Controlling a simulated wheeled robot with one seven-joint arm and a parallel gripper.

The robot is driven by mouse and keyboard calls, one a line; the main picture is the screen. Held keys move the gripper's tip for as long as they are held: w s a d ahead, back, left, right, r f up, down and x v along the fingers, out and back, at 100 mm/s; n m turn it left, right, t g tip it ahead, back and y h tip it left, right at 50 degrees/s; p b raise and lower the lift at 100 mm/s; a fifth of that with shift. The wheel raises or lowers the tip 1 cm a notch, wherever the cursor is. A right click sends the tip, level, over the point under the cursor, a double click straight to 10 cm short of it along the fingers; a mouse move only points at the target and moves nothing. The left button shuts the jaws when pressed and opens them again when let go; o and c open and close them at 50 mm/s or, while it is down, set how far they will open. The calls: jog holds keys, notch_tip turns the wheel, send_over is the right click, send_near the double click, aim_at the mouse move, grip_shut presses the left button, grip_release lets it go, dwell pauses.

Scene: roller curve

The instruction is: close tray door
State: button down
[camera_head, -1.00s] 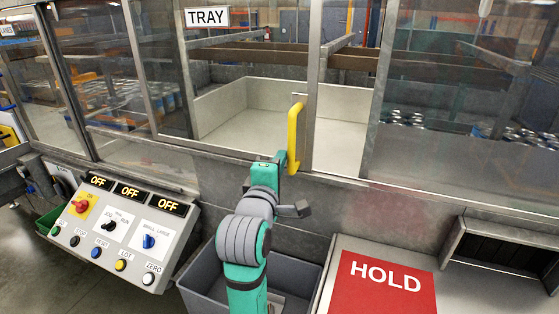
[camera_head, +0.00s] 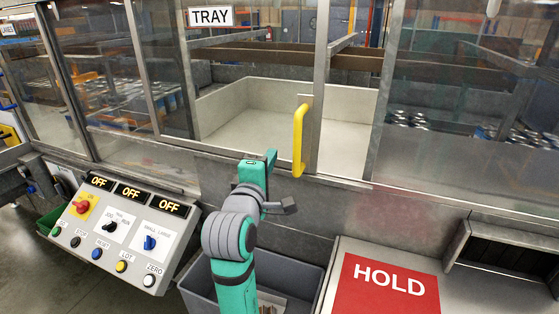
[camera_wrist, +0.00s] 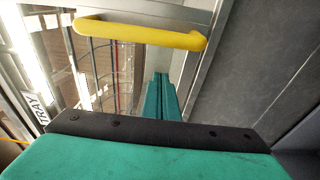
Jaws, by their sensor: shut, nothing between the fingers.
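The tray door is a glass panel with a grey metal upright (camera_head: 320,85), below and right of the TRAY sign (camera_head: 210,17). Its yellow bar handle (camera_head: 298,140) stands vertical on that upright. My gripper (camera_head: 271,158) is shut and empty, just left of the handle's lower part, with a small gap in the head view. In the wrist view the closed teal fingers (camera_wrist: 161,97) point up below the yellow handle (camera_wrist: 140,31), not gripping it.
A pale tray (camera_head: 240,100) lies behind the glass. A control panel (camera_head: 125,230) with OFF displays stands at left. A grey bin (camera_head: 300,275) is below my arm, and a red HOLD plate (camera_head: 385,290) is at lower right.

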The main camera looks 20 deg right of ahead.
jog(key=v, duration=1)
jog(key=a+r+m+g+h, duration=0.2)
jog(key=a+r+h, duration=0.1)
jog(key=r, duration=0.5)
jog(key=w+d, duration=0.4)
jog(key=d, duration=0.6)
jog(key=shift+w+d, duration=0.25)
jog(key=shift+f, duration=0.15)
